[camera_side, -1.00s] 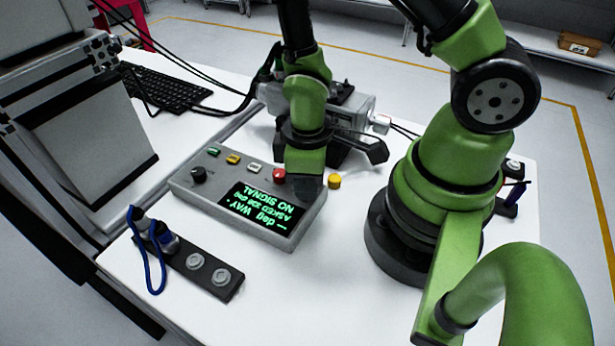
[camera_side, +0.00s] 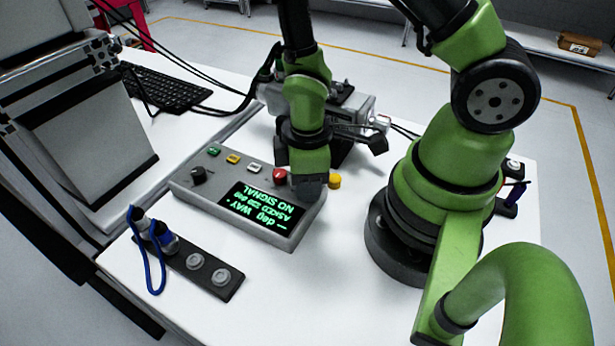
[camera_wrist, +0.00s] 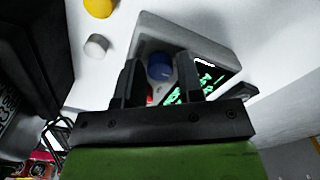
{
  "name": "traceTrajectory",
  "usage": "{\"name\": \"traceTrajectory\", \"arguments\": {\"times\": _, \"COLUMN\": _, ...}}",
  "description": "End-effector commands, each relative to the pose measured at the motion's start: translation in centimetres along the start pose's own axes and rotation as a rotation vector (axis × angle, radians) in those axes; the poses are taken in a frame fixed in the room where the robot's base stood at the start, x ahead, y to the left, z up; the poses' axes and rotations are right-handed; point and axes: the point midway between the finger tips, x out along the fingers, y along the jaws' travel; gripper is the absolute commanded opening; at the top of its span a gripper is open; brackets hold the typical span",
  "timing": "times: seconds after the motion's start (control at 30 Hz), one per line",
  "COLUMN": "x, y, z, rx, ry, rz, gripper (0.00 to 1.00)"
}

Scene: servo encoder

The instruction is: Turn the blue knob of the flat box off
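The flat grey box (camera_side: 206,201) lies on the white table, with a dark display showing green text that includes "NO SIGNAL". In the wrist view the box (camera_wrist: 150,32) is under my gripper. The blue knob (camera_wrist: 159,68) shows there between my two fingers. My gripper (camera_wrist: 159,82) is open, with a finger on each side of the knob and narrow gaps seeming to show; I cannot tell whether they touch. In the side view my gripper (camera_side: 309,186) points down over the box's right end and hides the blue knob.
A red button (camera_side: 280,174), a black knob (camera_side: 199,174) and small coloured buttons sit on the box. A yellow round piece (camera_side: 334,181) is right of the gripper. A dark strip with grey discs (camera_side: 221,277) and a blue cable (camera_side: 148,268) lie in front.

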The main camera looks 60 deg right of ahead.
Motion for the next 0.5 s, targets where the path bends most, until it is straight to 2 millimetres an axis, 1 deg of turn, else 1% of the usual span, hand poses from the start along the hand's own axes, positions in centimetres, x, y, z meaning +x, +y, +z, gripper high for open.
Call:
{"name": "traceTrajectory", "arguments": {"times": 0.03, "x": -0.01, "y": 0.00, "z": -0.01, "rx": 0.000, "ry": 0.000, "rz": 0.000, "gripper": 0.47}}
{"name": "traceTrajectory", "arguments": {"times": 0.07, "x": 0.00, "y": 0.00, "z": -0.01, "rx": 0.000, "ry": 0.000, "rz": 0.000, "gripper": 0.52}}
{"name": "traceTrajectory", "arguments": {"times": 0.37, "x": -0.08, "y": 0.00, "z": 0.01, "rx": 0.001, "ry": 0.000, "rz": 0.000, "gripper": 0.52}}
{"name": "traceTrajectory", "arguments": {"times": 0.5, "x": -0.87, "y": 0.04, "z": -0.08, "rx": 0.001, "ry": 0.003, "rz": 0.001, "gripper": 0.52}}
